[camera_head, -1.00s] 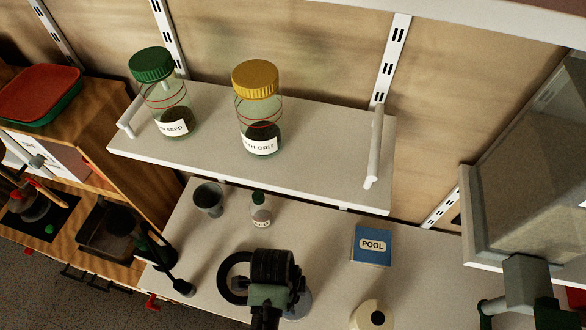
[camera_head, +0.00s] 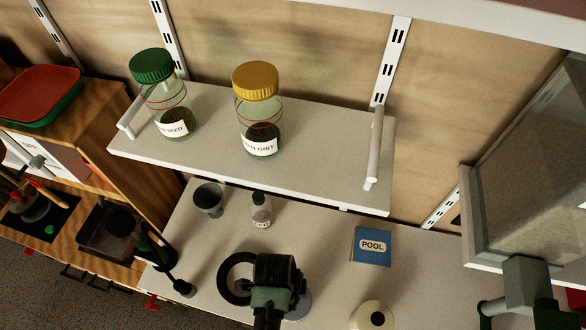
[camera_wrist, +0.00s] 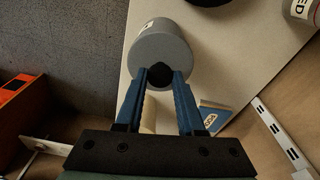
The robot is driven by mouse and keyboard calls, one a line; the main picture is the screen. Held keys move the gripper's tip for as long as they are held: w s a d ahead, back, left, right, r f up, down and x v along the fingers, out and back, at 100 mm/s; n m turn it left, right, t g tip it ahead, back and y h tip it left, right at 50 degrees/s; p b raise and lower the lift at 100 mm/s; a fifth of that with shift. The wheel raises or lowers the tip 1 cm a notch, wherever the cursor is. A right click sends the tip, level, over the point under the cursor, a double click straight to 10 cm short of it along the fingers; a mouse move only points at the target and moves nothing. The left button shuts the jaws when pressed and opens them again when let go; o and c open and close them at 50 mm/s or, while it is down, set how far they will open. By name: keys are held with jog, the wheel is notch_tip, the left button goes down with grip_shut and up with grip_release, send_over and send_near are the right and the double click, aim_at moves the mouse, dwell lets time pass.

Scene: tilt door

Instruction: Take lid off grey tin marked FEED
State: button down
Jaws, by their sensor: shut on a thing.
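The grey tin (camera_wrist: 158,42) stands below my gripper in the wrist view, with a round grey lid and a black knob (camera_wrist: 160,74) on top. A small white mark shows on its far side, but I cannot read it. My gripper (camera_wrist: 160,80) has its two blue fingers closed on the knob from either side. I cannot tell whether the lid is seated or raised. In the head view my gripper (camera_head: 276,278) hides most of the tin; only a grey edge (camera_head: 300,303) shows beside it.
A black ring (camera_head: 233,277) lies left of my gripper. A blue POOL box (camera_head: 371,246) and a cream round container (camera_head: 371,316) stand to the right. A cup (camera_head: 208,198) and a small bottle (camera_head: 261,210) stand behind. A shelf (camera_head: 320,165) with jars overhangs the bench's back.

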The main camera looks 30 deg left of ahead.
notch_tip(320, 180, up, 10)
jog(key=w+d+r+n+y+b, duration=0.1)
jog(key=w+d+n+b, duration=0.1)
jog(key=w+d+n, duration=0.6)
jog(key=shift+w+d+n+t, duration=0.4)
jog(key=shift+d+n, duration=0.4)
jog(key=shift+n, duration=1.5)
jog(key=shift+s, duration=0.1)
